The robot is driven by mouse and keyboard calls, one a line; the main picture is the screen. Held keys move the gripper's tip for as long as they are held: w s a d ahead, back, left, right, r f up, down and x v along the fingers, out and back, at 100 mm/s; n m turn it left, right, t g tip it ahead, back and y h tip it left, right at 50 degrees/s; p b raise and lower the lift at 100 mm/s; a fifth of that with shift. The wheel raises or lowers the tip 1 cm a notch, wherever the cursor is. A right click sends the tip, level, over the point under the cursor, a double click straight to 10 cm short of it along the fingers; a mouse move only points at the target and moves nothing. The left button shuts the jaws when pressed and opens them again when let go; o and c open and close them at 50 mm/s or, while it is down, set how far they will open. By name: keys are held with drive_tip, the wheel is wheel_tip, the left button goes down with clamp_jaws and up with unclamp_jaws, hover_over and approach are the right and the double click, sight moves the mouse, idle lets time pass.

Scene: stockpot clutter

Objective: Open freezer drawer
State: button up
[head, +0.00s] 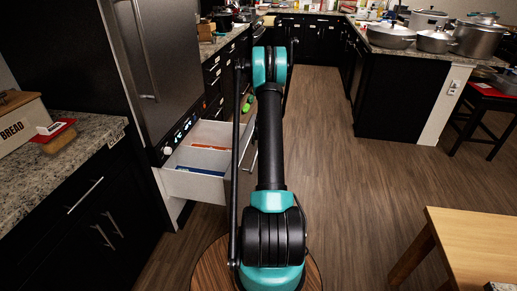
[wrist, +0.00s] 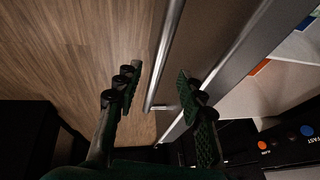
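The freezer drawer (head: 192,187) is pulled out from under the stainless fridge (head: 160,65). Its white inside shows, with an orange and a blue item in it. My arm hides most of its front in the head view. In the wrist view the grey drawer front (wrist: 225,55) runs diagonally, with its metal bar handle (wrist: 167,50) beside it. My gripper (wrist: 158,72) is open, with one finger on each side of the handle in the picture. I see no clear contact with the handle. The gripper is hidden in the head view.
A counter (head: 60,185) with a bread box (head: 25,120) stands at the left. An island (head: 400,95) with several pots is at the back right. A wooden table (head: 475,245) is at the front right. The wood floor (head: 345,190) between is clear.

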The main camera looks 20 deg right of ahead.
drive_tip(key=v, duration=0.6)
drive_tip(key=shift+r, duration=0.15)
drive_tip(key=shift+s, duration=0.1)
